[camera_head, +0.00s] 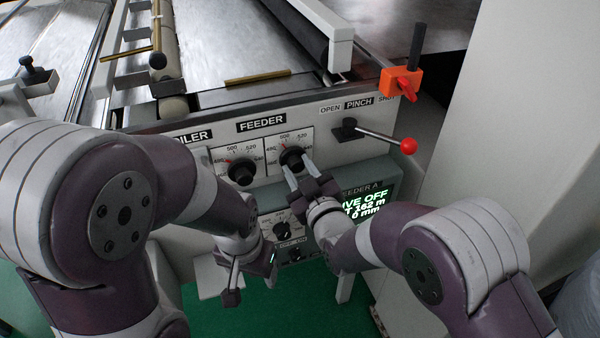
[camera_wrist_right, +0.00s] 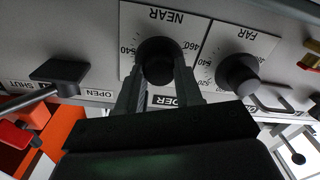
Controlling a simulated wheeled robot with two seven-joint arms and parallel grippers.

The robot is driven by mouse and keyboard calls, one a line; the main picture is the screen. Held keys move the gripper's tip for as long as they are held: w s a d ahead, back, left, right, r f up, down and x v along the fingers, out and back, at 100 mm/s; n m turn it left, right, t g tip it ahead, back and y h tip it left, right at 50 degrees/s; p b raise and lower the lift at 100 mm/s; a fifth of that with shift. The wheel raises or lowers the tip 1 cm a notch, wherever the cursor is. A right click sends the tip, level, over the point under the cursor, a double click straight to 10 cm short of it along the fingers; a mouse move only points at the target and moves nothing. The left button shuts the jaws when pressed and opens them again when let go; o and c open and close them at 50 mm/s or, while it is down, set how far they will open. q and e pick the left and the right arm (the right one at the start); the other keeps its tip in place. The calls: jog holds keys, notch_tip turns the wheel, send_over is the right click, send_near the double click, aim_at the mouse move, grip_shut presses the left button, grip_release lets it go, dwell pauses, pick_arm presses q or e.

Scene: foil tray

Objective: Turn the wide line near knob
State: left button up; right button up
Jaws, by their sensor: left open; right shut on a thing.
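A round black knob (camera_wrist_right: 157,52) on a white dial plate marked NEAR stands between my right gripper's fingertips in the right wrist view. It is the right knob (camera_head: 291,157) under the FEEDER label in the head view. My right gripper (camera_head: 297,170) is shut on this knob, one finger on each side; the fingers also show in the right wrist view (camera_wrist_right: 160,88). The knob's pointer setting is hard to read. A matching knob marked FAR (camera_wrist_right: 238,74) sits beside it; in the head view it is the left one (camera_head: 241,172). My left gripper (camera_head: 250,277) is open, low before the panel.
A lever with a red ball (camera_head: 408,146) juts out right of the knobs, under OPEN, PINCH and SHUT. A green-lettered display (camera_head: 364,206) and a lower dial (camera_head: 282,229) lie below. An orange clamp (camera_head: 399,83) sits on the top right corner.

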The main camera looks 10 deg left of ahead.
jog(key=m+b, duration=0.3)
jog(key=m, duration=0.2)
jog(key=shift+f, duration=0.15)
jog(key=shift+m, duration=0.4)
jog(key=o, duration=1)
jog(key=shift+o, duration=0.2)
jog(key=shift+s+d, duration=0.1)
jog(key=v, duration=1.2)
jog(key=shift+s, duration=0.2)
jog(key=shift+f, duration=0.15)
